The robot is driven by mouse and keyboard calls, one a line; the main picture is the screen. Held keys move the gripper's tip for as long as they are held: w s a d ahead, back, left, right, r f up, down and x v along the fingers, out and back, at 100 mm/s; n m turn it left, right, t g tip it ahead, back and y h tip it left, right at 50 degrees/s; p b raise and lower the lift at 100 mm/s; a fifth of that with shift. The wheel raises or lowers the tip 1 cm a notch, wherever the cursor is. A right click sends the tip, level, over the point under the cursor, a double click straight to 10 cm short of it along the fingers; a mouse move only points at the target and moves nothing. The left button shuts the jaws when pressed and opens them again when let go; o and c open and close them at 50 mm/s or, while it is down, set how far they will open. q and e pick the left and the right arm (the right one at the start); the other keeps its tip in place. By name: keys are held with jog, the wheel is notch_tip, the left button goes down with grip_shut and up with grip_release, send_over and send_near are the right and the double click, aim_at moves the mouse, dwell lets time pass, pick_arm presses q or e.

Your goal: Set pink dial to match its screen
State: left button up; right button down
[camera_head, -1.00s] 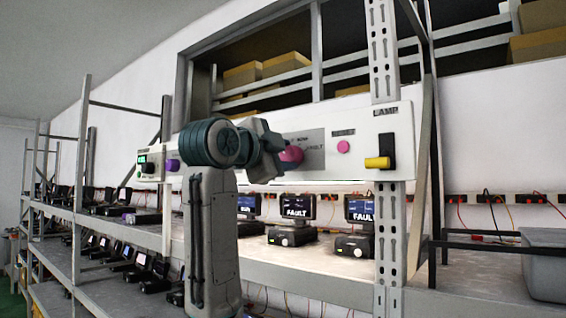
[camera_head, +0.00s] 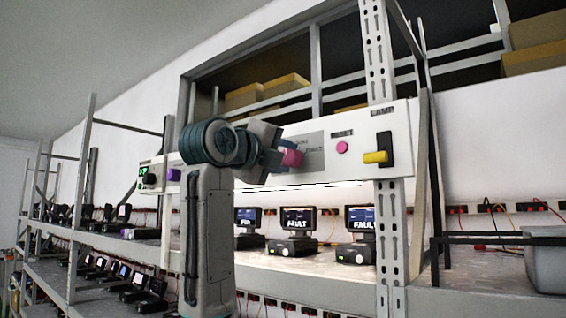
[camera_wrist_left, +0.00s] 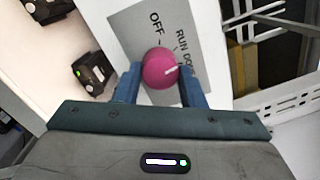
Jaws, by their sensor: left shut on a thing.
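The pink dial (camera_head: 293,158) sits on a grey plate of the white panel. My left gripper (camera_head: 276,150) is at the dial. In the left wrist view the round dial (camera_wrist_left: 157,66) lies between the fingers of the left gripper (camera_wrist_left: 161,80), which is shut on it. Its white pointer mark points right and slightly up in that view, towards the "RUN" lettering rather than "OFF". Part of the lettering is cut off or hidden. Small screens on the shelf below, such as the middle one (camera_head: 298,218), show "FAULT"; their smaller text is unreadable. My right gripper is out of view.
The panel also carries a purple knob (camera_head: 173,174), a black knob (camera_head: 149,179), a small pink button (camera_head: 342,147) and a yellow lamp switch (camera_head: 375,157). A metal upright (camera_head: 381,60) stands right of the dial. A grey bin (camera_head: 545,270) sits at the right.

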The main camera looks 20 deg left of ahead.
pick_arm(q)
jog(key=shift+f+m, duration=0.15)
jog(key=shift+m, duration=0.45)
jog(key=o, duration=1)
jog(key=shift+s, duration=0.1)
jog(key=shift+s+a+b, duration=0.15)
jog(key=shift+s+b, duration=0.2)
jog(key=shift+b, duration=0.2)
jog(key=b+v, duration=0.4)
jog(key=v, duration=0.5)
jog(key=shift+s+a+b, duration=0.15)
jog(key=shift+s+b, duration=0.2)
jog(key=shift+s, duration=0.05)
